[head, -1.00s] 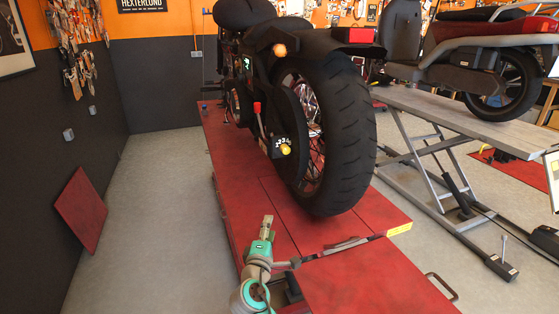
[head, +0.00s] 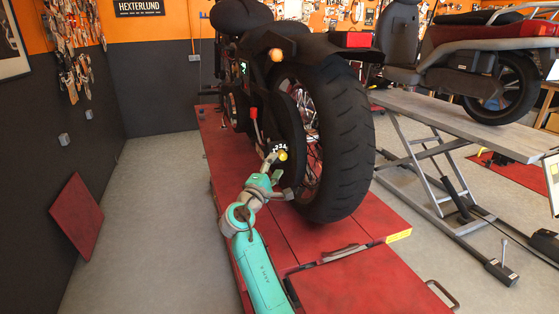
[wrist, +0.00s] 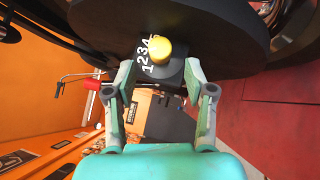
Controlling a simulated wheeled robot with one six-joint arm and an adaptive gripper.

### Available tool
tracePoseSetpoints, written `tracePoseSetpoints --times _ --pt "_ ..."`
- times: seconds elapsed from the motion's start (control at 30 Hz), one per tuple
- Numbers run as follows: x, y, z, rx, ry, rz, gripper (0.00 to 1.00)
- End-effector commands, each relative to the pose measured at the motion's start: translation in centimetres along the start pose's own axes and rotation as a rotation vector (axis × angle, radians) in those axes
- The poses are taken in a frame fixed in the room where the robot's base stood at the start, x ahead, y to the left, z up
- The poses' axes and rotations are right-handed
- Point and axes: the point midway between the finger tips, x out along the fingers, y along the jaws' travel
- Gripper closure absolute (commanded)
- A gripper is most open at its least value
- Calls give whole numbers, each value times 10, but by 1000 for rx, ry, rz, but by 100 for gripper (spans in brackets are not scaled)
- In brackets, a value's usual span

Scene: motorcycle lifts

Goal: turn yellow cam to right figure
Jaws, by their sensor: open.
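The yellow cam (head: 283,156) is a small round knob on the dark plate low on the motorcycle's left side, beside the rear wheel. White figures (head: 279,147) are printed next to it. In the wrist view the yellow cam (wrist: 159,48) sits just beyond my fingertips, with the figures 1 2 3 4 (wrist: 147,53) to its left; anything further right is hidden by the cam. My gripper (wrist: 156,72) is open, its fingers apart with the cam between and slightly ahead of them. In the head view my gripper (head: 277,166) is close to the cam. I cannot tell whether it touches.
The black motorcycle's rear tyre (head: 345,140) stands right of the cam. The red lift platform (head: 322,240) lies below. A red-tipped lever (head: 253,114) is left of the cam. A second lift (head: 460,118) stands at right.

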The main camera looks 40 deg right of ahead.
Motion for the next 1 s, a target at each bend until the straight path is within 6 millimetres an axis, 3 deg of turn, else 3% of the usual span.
tracePoseSetpoints --times 0.1,0.3,0.67,0.9,1.0 --pt "20 0 1 0 -2 -1 46" --pt "38 0 0 -1 -1 -1 46" --pt "42 0 0 0 1 -1 46" --pt "42 0 0 0 1 -1 100" --pt "42 -1 0 0 1 -1 100"
